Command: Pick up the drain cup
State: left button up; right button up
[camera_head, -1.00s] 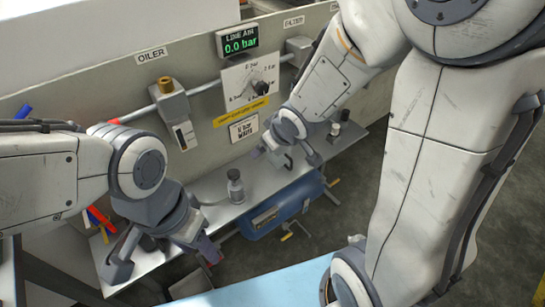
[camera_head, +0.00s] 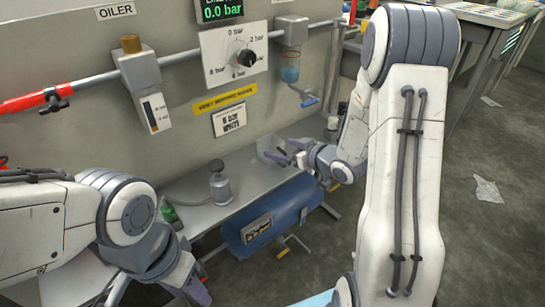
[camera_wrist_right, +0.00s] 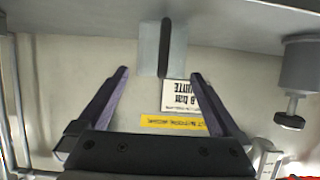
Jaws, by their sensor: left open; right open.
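The drain cup, a clear box-like cup (camera_head: 270,150), seems to stand on the shelf against the panel; part of it is hidden by my right gripper. In the right wrist view it is a grey square with a dark upright bar, likely its handle (camera_wrist_right: 165,48), ahead of and between the fingertips. My right gripper (camera_head: 285,152) is open and empty, close to the cup from the right; it also shows in the right wrist view (camera_wrist_right: 160,75). I cannot tell whether it touches. My left gripper (camera_head: 155,291) is open and empty at the lower left.
A grey bottle (camera_head: 220,187) stands on the shelf (camera_head: 190,188) left of the cup. A filter bowl (camera_head: 289,73) with a blue lever (camera_head: 308,99) hangs above right. A blue tank (camera_head: 275,215) lies below the shelf. The regulator dial (camera_head: 236,57) is on the panel.

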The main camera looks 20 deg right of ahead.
aim_at(277, 149)
jog(key=b+x, duration=0.1)
jog(key=x, duration=0.1)
jog(key=b+x, duration=0.1)
jog(key=x, duration=0.1)
jog(key=shift+a+f, duration=0.1)
jog(key=shift+f, duration=0.25)
jog(key=shift+w+a+f, duration=0.15)
jog(key=shift+w+a, duration=0.05)
jog(key=shift+w, duration=0.35)
jog(key=c, duration=1.2)
